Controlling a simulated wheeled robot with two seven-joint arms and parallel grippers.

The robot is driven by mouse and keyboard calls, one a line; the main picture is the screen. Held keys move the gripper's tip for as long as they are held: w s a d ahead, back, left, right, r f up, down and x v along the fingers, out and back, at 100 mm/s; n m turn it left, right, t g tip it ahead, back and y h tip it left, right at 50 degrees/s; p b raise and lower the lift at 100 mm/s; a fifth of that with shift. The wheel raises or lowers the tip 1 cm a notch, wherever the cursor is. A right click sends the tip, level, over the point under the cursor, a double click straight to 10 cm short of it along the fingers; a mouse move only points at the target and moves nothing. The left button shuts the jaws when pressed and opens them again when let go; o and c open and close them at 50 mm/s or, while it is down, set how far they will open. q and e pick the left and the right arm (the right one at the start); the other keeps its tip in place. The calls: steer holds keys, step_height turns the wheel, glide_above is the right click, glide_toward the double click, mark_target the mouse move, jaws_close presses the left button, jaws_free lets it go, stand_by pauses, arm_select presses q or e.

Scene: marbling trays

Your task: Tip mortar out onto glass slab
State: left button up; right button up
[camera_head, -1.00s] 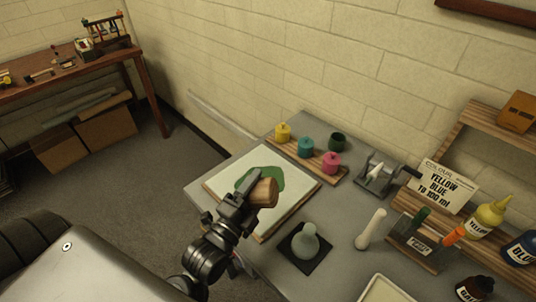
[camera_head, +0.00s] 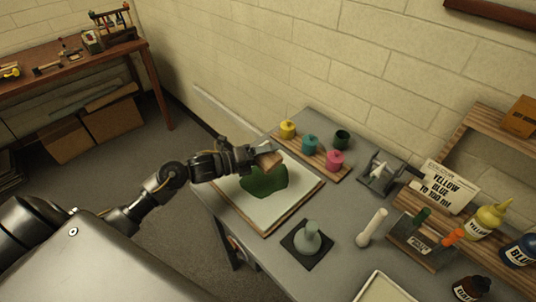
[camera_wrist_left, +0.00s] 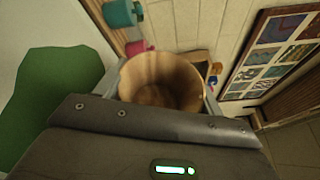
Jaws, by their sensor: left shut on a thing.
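My left gripper (camera_head: 250,158) is shut on a wooden mortar (camera_head: 269,161) and holds it tilted over the far-left part of the glass slab. In the left wrist view the mortar (camera_wrist_left: 161,82) sits between the fingers, its mouth facing the camera and its inside bare wood. The pale glass slab (camera_head: 288,205) has a wooden border and lies on the grey table. A dark green puddle (camera_head: 264,181) spreads on the slab; it also shows in the left wrist view (camera_wrist_left: 45,105). My right gripper is not in view.
A grey-green muller (camera_head: 308,236) stands on a dark mat in front.

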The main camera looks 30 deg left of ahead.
arm_select(q)
steer(key=shift+w+a+r+m+y+p, duration=0.15)
steer(key=shift+r+m+y+p, duration=0.15)
steer(key=shift+r+m, duration=0.2)
steer(key=shift+s+a+r+m+y+p, duration=0.1)
steer(key=shift+a+r+m+y+p, duration=0.1)
steer(key=shift+r+m+y, duration=0.3)
steer(key=shift+m+g, duration=0.4)
steer(key=shift+m, duration=0.5)
steer(key=shift+d+r+m+y+b, duration=0.15)
steer(key=shift+r+m+y+b, duration=0.15)
steer(key=shift+m+y+b, duration=0.5)
steer(key=shift+d+r+m+y+b, duration=0.2)
steer(key=shift+r+m+y+b, duration=0.4)
steer(key=shift+m, duration=0.6)
steer(key=shift+d+r+m+y+b, duration=0.15)
steer(key=shift+r+m+y+b, duration=0.2)
steer(key=shift+r+m+y, duration=0.4)
steer(key=shift+r+m+t+y, duration=0.25)
steer(key=shift+m+t+y, duration=0.1)
steer(key=shift+m, duration=0.2)
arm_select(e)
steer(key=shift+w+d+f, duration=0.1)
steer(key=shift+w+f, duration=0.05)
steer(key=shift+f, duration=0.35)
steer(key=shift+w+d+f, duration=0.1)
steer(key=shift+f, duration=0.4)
